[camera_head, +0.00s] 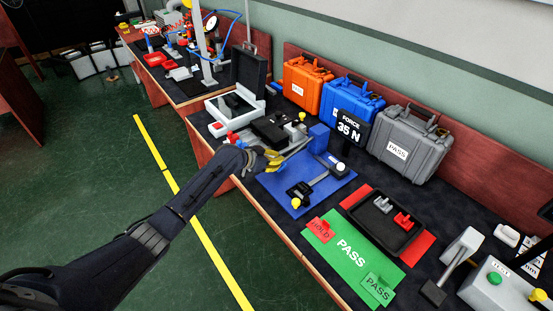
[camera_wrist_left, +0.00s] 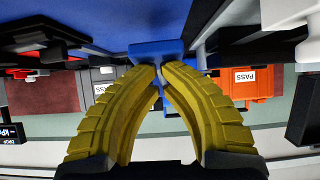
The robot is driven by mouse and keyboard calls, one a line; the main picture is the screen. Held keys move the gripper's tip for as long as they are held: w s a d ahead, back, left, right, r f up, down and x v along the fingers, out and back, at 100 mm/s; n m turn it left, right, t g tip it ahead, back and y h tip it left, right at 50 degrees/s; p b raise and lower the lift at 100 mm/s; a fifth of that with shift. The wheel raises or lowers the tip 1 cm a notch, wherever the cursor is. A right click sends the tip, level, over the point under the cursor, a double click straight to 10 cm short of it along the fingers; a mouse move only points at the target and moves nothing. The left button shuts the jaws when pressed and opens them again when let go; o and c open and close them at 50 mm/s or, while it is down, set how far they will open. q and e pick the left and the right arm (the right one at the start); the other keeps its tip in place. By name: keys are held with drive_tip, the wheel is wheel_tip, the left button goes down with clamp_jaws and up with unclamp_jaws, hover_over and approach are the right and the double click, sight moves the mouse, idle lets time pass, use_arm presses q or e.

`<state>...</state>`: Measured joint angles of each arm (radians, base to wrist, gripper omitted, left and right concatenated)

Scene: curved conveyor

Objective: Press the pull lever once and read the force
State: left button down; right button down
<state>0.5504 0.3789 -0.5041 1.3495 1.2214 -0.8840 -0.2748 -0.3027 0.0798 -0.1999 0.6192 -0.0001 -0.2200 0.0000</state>
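A lever device (camera_head: 300,190) with a black base, a grey arm and a pale knob (camera_head: 340,167) stands on a blue mat (camera_head: 275,187). I take it for the pull lever. A black display (camera_head: 349,128) behind it reads FORCE 35 N. My left gripper (camera_head: 284,158) has yellow fingers and is behind and left of the device, beside a grey bar. In the left wrist view, the fingertips (camera_wrist_left: 159,68) nearly meet in front of a blue block (camera_wrist_left: 158,48); no clear grip shows. The blue block (camera_head: 318,137) stands right of the gripper in the head view. My right gripper is not seen.
Orange (camera_head: 301,85), blue (camera_head: 335,98) and grey (camera_head: 402,150) cases line the back. A black tray (camera_head: 365,228) holds grey and red parts. A green PASS mat (camera_head: 326,248) with HOLD and PASS cards lies at the front. A box with a green button (camera_head: 494,277) is at right.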

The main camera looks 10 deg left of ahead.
use_arm(q)
drive_tip(key=shift+s+f, duration=0.15)
drive_tip(key=shift+f, duration=0.2)
drive_tip(key=shift+a+r, duration=0.1)
drive_tip(key=shift+r, duration=0.4)
drive_tip(key=r, duration=0.3)
drive_tip(key=shift+s+a, duration=0.25)
drive_tip(key=v, duration=1)
drive_tip(key=shift+s, duration=0.15)
